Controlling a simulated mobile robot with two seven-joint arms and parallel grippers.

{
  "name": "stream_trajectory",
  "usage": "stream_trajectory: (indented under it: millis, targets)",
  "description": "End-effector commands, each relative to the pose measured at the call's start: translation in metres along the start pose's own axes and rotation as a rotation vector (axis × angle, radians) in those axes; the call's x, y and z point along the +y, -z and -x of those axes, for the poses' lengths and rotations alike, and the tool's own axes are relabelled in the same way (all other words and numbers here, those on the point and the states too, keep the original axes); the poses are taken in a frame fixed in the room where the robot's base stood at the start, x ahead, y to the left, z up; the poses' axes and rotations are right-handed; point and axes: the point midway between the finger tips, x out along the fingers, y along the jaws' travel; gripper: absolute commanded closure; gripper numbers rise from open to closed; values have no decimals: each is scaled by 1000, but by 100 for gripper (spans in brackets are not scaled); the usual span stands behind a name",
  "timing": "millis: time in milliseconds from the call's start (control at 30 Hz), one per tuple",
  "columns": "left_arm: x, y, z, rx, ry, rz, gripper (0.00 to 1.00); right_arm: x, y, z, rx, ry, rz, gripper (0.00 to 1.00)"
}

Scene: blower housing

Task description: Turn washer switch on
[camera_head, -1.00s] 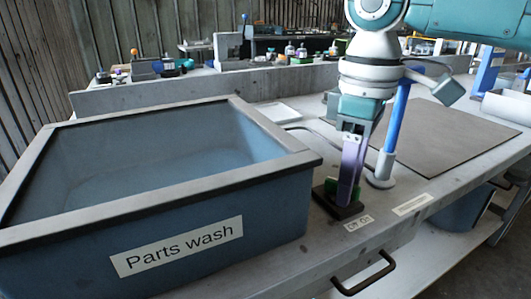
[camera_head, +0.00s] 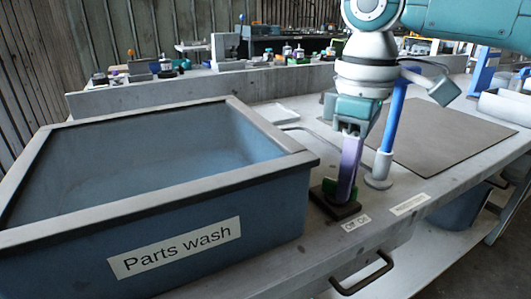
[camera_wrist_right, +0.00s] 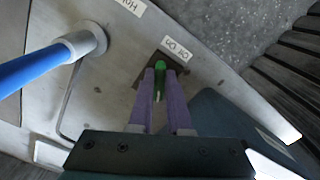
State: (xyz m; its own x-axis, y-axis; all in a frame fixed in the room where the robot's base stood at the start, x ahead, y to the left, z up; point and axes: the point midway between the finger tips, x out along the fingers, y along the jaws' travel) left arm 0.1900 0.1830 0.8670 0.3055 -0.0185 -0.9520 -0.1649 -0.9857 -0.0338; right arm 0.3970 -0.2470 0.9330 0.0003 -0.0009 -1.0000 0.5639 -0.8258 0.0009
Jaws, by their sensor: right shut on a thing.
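The washer switch is a green lever (camera_wrist_right: 160,72) on a dark square base (camera_head: 336,207) on the bench, beside the "Off On" label (camera_head: 356,223). My right gripper (camera_head: 345,193) reaches down to it from above, and its purple fingers are closed around the green lever. In the right wrist view the two fingers (camera_wrist_right: 159,82) stand on either side of the lever, near the label (camera_wrist_right: 175,47). The fingers hide much of the lever in the head view. My left gripper is not in view.
The blue "Parts wash" basin (camera_head: 240,202) stands just left of the switch. A blue upright rod (camera_head: 393,120) on a white foot (camera_head: 378,182) stands close on the right. A grey mat (camera_head: 445,135) lies farther right. A drawer handle (camera_head: 362,274) juts out below the bench edge.

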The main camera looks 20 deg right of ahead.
Motion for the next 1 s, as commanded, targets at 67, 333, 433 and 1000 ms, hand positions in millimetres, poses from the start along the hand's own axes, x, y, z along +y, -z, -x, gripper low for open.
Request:
stream_trajectory:
  millis: [67,333,433,1000]
  targets:
    - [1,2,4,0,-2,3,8,0,0,2,0,1,-10,100]
    - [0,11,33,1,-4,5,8,-2,0,7,-2,4,-122,100]
    - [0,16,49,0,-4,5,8,-3,0,8,-3,5,-199,100]
    - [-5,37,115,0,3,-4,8,-7,2,4,-3,6,-726,100]
